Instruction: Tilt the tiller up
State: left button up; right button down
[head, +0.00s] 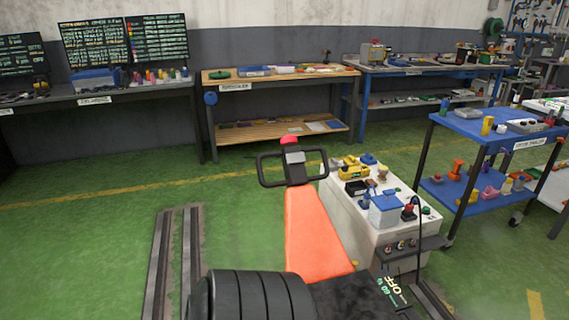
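The tiller stands in the lower middle of the head view. It has a broad orange-red arm (315,235) and a black looped handle (293,167) with a grey middle and a red knob (289,140) on top. The handle is at the far end of the arm, and the near end meets a black part with white and green lettering (392,291). I cannot tell its exact tilt from this one view. Neither of my grippers shows, and nothing is seen touching the tiller.
A white cabinet (350,228) with small items on top stands just right of the tiller. A black ribbed cylinder (248,297) is at the bottom. Metal rails (172,262) run along the green floor at left. A blue cart (480,127) is at right; benches line the wall.

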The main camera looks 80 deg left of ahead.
aim_at(314, 250)
jog(key=k+u, duration=0.15)
jog(key=u, duration=0.2)
jog(key=k+u, duration=0.15)
jog(key=u, duration=0.25)
jog(key=k+j+u, duration=0.15)
jog(key=u, duration=0.2)
